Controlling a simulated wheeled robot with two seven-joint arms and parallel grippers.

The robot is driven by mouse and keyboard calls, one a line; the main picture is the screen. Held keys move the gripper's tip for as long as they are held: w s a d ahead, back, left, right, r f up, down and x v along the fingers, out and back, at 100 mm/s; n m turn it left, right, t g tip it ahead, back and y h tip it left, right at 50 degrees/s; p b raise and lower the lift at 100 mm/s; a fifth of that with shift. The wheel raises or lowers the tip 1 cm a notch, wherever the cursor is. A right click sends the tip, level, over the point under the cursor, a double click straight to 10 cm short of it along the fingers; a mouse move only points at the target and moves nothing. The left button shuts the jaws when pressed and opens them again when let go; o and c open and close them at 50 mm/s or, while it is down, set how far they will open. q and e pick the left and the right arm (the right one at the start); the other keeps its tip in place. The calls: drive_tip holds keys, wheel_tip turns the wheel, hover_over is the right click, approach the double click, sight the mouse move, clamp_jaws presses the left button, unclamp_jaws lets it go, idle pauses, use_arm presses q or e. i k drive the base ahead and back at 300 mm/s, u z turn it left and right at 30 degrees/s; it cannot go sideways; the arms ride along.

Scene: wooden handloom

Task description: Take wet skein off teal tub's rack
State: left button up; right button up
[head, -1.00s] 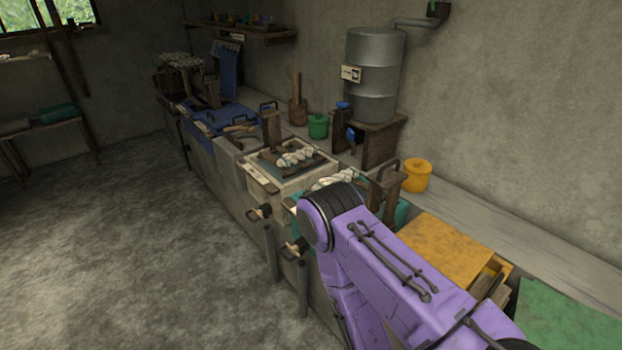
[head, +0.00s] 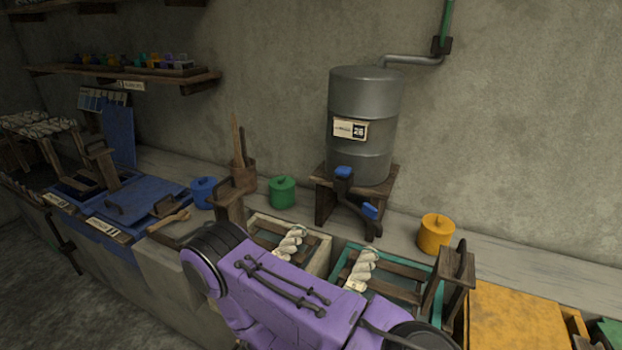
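The teal tub (head: 434,314) stands right of centre, partly hidden by my purple arm. A wooden rack (head: 396,291) lies across its top. A twisted white skein (head: 363,265) lies on the left part of that rack, with a small pale tag at its lower end. A dark wooden upright with a handle (head: 457,268) stands at the tub's right side. My purple arm crosses in front of the tubs at the bottom. Neither of my grippers shows in the view.
A pale tub (head: 318,262) with another white skein (head: 290,242) stands to the left. Blue-lidded vats (head: 150,194) are further left. A metal drum (head: 362,110) on a wooden stand, a green pot (head: 282,192) and a yellow pot (head: 436,233) line the back ledge. A yellow cover (head: 515,318) is at right.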

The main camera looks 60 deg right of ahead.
sight(356, 282)
drive_tip(key=z, duration=0.05)
drive_tip(key=i, duration=0.5)
drive_tip(key=z, duration=3.05)
